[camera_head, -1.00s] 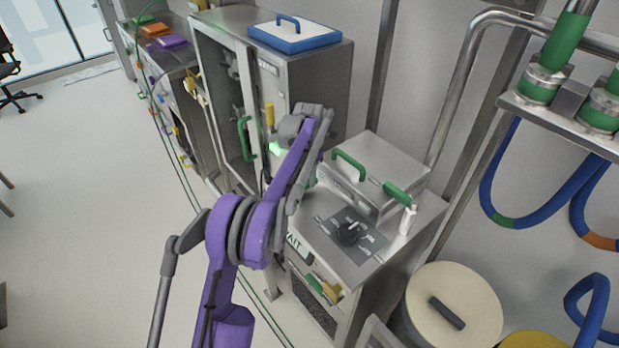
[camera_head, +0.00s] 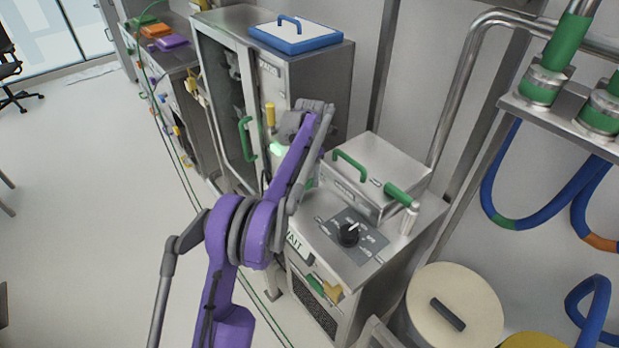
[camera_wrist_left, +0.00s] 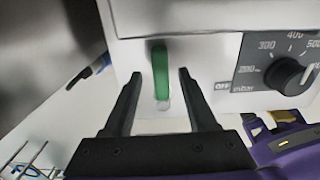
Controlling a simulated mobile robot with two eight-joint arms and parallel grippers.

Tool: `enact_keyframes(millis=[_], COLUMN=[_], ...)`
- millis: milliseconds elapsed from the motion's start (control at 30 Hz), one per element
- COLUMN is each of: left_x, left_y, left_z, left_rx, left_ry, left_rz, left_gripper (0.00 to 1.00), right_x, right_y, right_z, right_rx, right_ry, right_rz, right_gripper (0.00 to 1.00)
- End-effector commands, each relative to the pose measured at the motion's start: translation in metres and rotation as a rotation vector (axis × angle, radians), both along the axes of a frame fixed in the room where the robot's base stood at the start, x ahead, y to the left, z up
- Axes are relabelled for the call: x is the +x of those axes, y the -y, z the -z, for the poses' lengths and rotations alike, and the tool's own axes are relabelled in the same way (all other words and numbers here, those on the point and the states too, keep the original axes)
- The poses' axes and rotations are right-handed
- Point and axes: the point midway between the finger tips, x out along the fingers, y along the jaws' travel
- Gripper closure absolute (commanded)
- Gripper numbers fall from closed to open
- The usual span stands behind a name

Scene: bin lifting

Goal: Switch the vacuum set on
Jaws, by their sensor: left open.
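In the left wrist view a pale front panel carries an upright green lever (camera_wrist_left: 160,84) with a pale lower end. An OFF label is to its right, beside a dark dial plate with a black knob (camera_wrist_left: 286,76) marked in mbar. My left gripper (camera_wrist_left: 160,73) is open, one dark finger on each side of the lever; I cannot tell whether either touches it. In the head view my left arm reaches toward the cabinets, and its fingers and the lever are hidden there. My right gripper is not in view.
In the head view a steel unit with a black knob (camera_head: 348,236) and a green-handled lidded box (camera_head: 372,178) stands right of my arm. Behind is a glass-door cabinet (camera_head: 223,95) with a blue-rimmed lid (camera_head: 294,36). A round-lidded drum (camera_head: 455,290) is lower right. Left floor is open.

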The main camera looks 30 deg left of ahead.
Motion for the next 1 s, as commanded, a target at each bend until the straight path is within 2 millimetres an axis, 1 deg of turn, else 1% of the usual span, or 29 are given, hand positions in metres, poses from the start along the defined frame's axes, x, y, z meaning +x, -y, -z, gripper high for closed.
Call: enact_keyframes(millis=[33,300,400,500,633,1000], left_x=[0.000,0.000,0.001,0.000,0.000,0.000], left_y=[0.000,-0.001,-0.001,-0.001,-0.001,-0.001], left_z=[-0.010,-0.066,-0.081,-0.091,-0.095,-0.095], left_rx=[0.000,0.001,0.001,0.001,0.001,0.000], left_ry=[0.000,0.001,0.001,0.001,0.000,0.000], left_rz=[0.000,-0.001,-0.001,-0.001,-0.001,-0.001], left_gripper=[0.43,0.43,0.43,0.43,0.43,0.43], right_x=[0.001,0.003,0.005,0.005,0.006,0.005], right_y=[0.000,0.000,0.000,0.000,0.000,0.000], right_z=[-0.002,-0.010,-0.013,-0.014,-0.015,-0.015], right_rx=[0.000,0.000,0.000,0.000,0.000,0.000], right_ry=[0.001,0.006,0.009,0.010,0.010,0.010], right_rz=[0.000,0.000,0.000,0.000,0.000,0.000], right_gripper=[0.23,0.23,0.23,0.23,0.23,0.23])
